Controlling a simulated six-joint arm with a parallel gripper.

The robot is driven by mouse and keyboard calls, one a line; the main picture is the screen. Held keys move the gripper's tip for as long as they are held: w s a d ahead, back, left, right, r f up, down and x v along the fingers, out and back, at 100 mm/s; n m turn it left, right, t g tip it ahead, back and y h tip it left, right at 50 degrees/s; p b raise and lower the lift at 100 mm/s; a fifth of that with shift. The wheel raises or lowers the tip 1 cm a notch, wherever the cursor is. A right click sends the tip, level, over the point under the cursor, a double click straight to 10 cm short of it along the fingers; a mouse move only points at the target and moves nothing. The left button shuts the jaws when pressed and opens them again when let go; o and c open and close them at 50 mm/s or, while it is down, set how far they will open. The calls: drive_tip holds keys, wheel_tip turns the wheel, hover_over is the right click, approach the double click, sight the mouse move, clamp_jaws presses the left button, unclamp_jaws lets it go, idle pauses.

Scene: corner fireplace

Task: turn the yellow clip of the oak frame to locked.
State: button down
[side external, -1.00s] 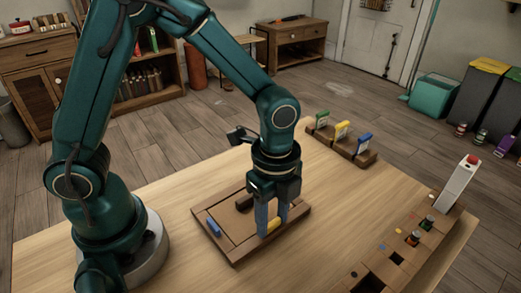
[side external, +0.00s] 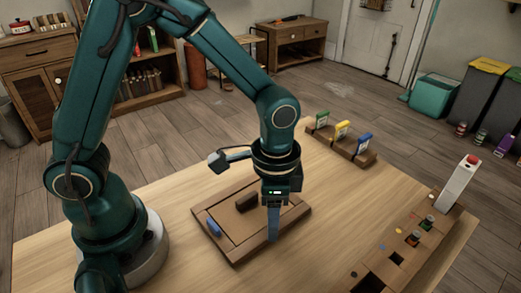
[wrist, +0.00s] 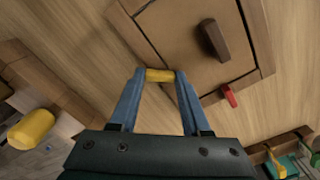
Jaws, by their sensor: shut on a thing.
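The oak frame (side external: 236,254) lies flat on the table with a brown back panel (side external: 233,215) in it. The panel's dark handle (side external: 247,201) also shows in the wrist view (wrist: 213,40). My gripper (side external: 274,238) points down over the frame's near right rail. In the wrist view its blue fingers (wrist: 160,76) are shut on the yellow clip (wrist: 160,75), one finger at each end. The clip lies slantwise to the rail. In the side view my fingers hide the clip. A blue clip (side external: 213,227) sits on the left rail, and a red clip (wrist: 228,97) shows in the wrist view.
A wooden rack (side external: 340,151) with green, yellow and blue cards stands at the table's back. At the right are a long wooden tray (side external: 410,256) and a white post with a red top (side external: 458,184). Bare table surrounds the frame.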

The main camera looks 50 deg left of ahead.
drive_tip(key=n, duration=0.4)
drive_tip(key=shift+n, duration=2.1)
drive_tip(key=shift+c, duration=1.8)
unclamp_jaws()
drive_tip(key=shift+r, duration=2.6)
drive_tip(key=shift+w, duration=0.1)
